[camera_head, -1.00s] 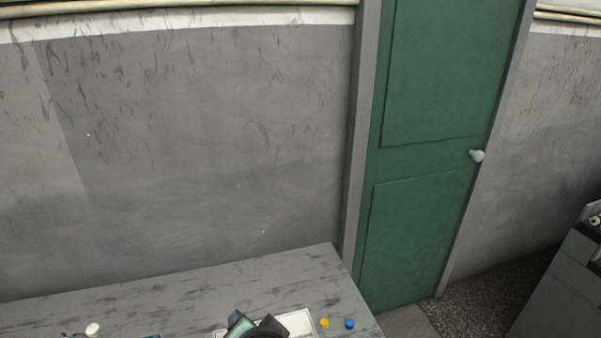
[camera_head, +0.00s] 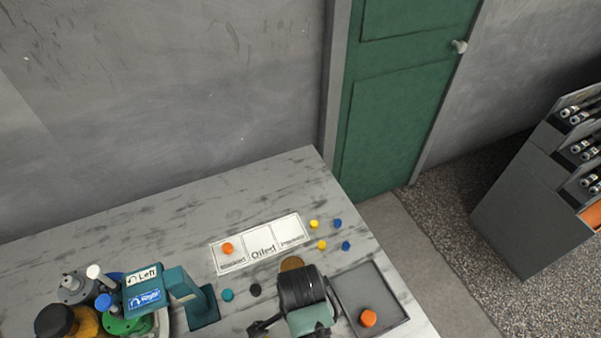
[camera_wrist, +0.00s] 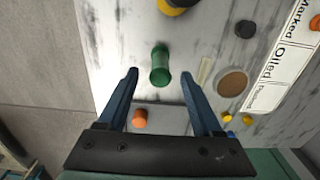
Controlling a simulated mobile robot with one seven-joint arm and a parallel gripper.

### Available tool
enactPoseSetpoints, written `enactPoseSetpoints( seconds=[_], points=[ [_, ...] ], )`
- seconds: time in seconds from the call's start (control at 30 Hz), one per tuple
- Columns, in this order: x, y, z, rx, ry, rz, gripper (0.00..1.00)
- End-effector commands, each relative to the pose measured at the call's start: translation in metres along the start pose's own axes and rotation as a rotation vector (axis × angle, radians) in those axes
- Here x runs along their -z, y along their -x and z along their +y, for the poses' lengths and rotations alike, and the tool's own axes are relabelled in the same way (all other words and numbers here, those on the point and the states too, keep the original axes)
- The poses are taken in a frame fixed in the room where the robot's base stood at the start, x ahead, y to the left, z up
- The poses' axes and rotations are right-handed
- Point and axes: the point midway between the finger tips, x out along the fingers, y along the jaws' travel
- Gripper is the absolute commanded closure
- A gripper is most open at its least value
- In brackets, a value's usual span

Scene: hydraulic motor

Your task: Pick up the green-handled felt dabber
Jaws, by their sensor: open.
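The green-handled felt dabber appears to be the green cylinder (camera_wrist: 160,63) in the wrist view. It is on the worktop, between and slightly beyond my fingertips in the picture. My gripper (camera_wrist: 158,76) is open and empty, one finger on each side of the dabber's lower end in view. Whether the fingers are level with it or above it, I cannot tell. In the head view my gripper (camera_head: 264,326) is low over the front of the worktop, partly cut off, and I cannot make out the dabber there. Its felt end is not clearly visible.
A grey tray (camera_head: 358,283) holds an orange piece (camera_head: 368,318). A labelled card (camera_head: 230,265) bears another orange piece. A brown disc (camera_head: 292,264), a black cap (camera_head: 255,290) and a teal cap (camera_head: 228,295) are nearby. A motor assembly with Left/Right signs (camera_head: 143,287) stands left.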

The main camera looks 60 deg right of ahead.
Motion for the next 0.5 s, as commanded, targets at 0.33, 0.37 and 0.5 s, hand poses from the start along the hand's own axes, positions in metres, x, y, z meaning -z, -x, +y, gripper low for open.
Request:
enactPoseSetpoints(
  seconds=[0.33,0.37,0.5],
  points=[
    [0.0,-0.043,0.001,-0.002,0.001,0.0,0.33],
    [0.0,-0.045,0.001,-0.001,0.001,0.0,0.33],
    [0.0,-0.049,0.001,0.0,0.001,0.0,0.33]
  ],
)
